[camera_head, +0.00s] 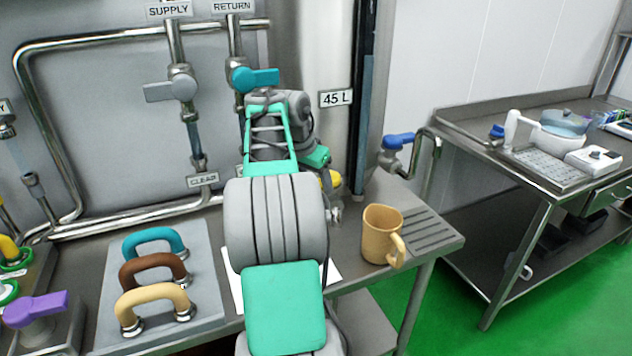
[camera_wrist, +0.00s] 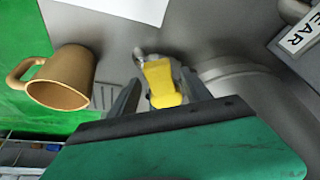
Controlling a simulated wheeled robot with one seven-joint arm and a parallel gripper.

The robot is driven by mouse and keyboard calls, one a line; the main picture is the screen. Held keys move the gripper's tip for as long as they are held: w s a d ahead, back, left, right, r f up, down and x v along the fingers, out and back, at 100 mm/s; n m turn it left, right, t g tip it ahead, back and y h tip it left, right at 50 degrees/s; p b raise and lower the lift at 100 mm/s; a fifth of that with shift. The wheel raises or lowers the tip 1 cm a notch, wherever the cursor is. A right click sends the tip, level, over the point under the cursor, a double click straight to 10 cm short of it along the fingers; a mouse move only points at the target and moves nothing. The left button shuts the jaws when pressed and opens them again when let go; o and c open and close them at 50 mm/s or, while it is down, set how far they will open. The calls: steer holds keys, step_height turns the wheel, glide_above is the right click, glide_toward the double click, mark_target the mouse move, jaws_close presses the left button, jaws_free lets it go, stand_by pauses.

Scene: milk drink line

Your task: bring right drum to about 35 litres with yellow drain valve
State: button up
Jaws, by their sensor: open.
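The right drum (camera_head: 312,55) is a pale steel vessel behind my arm, with a "45 L" label (camera_head: 336,98). The yellow drain valve handle (camera_head: 330,179) shows low on the drum, partly hidden by my arm. In the wrist view the yellow handle (camera_wrist: 163,85) lies between the fingers of my gripper (camera_wrist: 160,78). The gripper is open around it; contact cannot be told.
A tan mug (camera_head: 382,235) stands on the bench right of my arm, near a slotted drain area. A blue-handled tap (camera_head: 398,141) is behind it. Teal (camera_head: 255,79) and grey (camera_head: 172,88) valves are on the pipes above. Coloured handles (camera_head: 152,270) stand at left.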

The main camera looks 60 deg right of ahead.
steer(key=p+v, duration=0.2)
steer(key=v, duration=0.5)
steer(key=shift+a+r, duration=0.2)
steer(key=shift+r, duration=0.1)
stand_by(7.0)
